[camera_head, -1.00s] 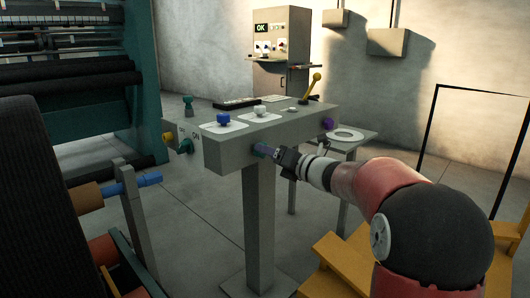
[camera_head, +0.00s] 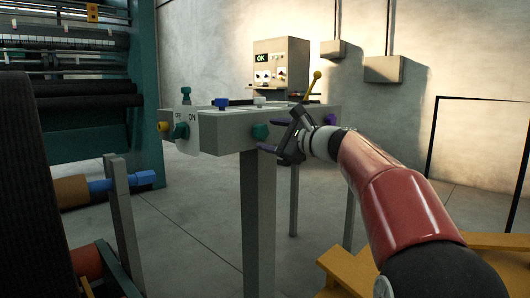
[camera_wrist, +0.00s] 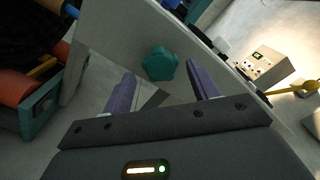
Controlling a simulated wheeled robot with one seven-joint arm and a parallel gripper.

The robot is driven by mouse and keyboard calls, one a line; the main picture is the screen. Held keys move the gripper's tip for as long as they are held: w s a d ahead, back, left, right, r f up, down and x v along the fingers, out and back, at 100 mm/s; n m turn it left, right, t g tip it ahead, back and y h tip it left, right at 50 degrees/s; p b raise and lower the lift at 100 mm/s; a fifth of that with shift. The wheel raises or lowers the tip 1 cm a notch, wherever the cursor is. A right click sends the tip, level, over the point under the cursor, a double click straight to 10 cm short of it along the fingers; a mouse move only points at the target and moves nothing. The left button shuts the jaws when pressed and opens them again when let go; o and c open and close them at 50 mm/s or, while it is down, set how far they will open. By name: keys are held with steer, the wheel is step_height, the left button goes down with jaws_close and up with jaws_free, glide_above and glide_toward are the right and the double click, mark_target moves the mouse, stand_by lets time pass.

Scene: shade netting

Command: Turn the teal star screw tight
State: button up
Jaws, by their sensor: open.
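The teal star screw (camera_head: 261,131) is on the front face of the grey console (camera_head: 225,142). In the wrist view the star screw (camera_wrist: 160,63) shows whole, a lobed knob between and beyond the two purple fingers. My gripper (camera_head: 274,135) is open, its fingers spread to either side of the screw's line, with nothing between them. The fingertips are close to the screw, and I see no contact.
A teal switch knob (camera_head: 181,131) marked ON/OFF and a yellow knob (camera_head: 163,126) are further left. A purple knob (camera_head: 330,119) is at right. Blue knob (camera_head: 221,103) and yellow lever (camera_head: 313,84) stand on top. A yellow frame (camera_head: 345,268) is low right.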

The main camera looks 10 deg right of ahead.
mark_target(261, 132)
steer(key=shift+r, duration=0.1)
steer(key=shift+w+a+p, duration=0.1)
steer(key=shift+w+p, duration=0.05)
steer(key=shift+p, duration=0.15)
steer(key=shift+p+x, duration=0.5)
steer(key=shift+x, duration=0.7)
